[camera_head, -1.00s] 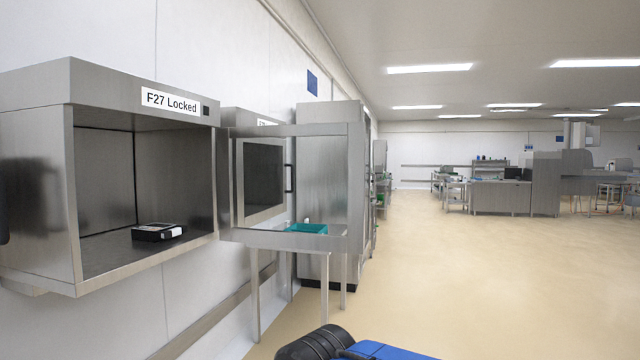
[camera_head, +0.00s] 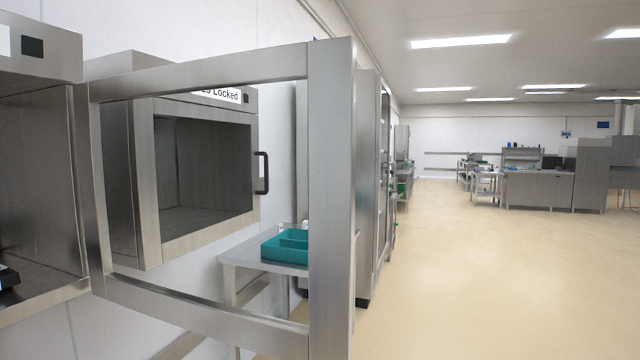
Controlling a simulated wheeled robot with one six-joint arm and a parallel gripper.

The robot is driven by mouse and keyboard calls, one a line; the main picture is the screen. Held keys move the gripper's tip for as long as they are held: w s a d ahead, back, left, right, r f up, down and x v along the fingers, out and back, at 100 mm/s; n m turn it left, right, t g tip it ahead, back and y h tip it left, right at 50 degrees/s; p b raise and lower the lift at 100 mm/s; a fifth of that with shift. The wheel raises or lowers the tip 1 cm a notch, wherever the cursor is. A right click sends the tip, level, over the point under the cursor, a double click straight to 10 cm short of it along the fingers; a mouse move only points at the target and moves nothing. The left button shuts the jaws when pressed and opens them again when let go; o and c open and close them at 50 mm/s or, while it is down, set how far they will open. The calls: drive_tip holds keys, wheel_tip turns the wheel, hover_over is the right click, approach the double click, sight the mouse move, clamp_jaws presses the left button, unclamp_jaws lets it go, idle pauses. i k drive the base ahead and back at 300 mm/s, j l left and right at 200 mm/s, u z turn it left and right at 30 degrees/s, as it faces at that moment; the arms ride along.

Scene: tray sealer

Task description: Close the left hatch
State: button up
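The left hatch (camera_head: 58,62) is a steel box on the wall at the left edge, cut off by the picture. Its door (camera_head: 331,200), a steel frame around a see-through pane or opening, stands wide open. The door joins the box at the box's right edge and reaches out toward the room, large and close to the camera. No handle on this door can be made out. My gripper is not in view.
Behind the open door, a second hatch (camera_head: 140,200) looks closed, with a black handle (camera_head: 263,172). A steel table (camera_head: 240,257) holds a teal tray (camera_head: 270,251). A tall steel cabinet (camera_head: 368,190) stands beyond. The floor (camera_head: 480,280) at right is clear.

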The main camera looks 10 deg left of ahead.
sight(329, 65)
drive_tip(key=i+l+z, duration=0.25)
drive_tip(key=i, duration=0.6)
drive_tip(key=i+u, duration=0.2)
drive_tip(key=u, duration=0.2)
drive_tip(key=i+l+u, duration=0.1)
drive_tip(key=u, duration=0.35)
drive_tip(key=i+l+u, duration=0.2)
drive_tip(key=u, duration=0.2)
drive_tip(key=i+l+u, duration=0.15)
drive_tip(key=u, duration=0.3)
drive_tip(key=i+l+u, duration=0.15)
drive_tip(key=u, duration=0.3)
drive_tip(key=i+l+u, duration=0.1)
drive_tip(key=u, duration=0.4)
drive_tip(key=l+u, duration=1.05)
drive_tip(key=u, duration=0.2)
drive_tip(key=i, duration=0.05)
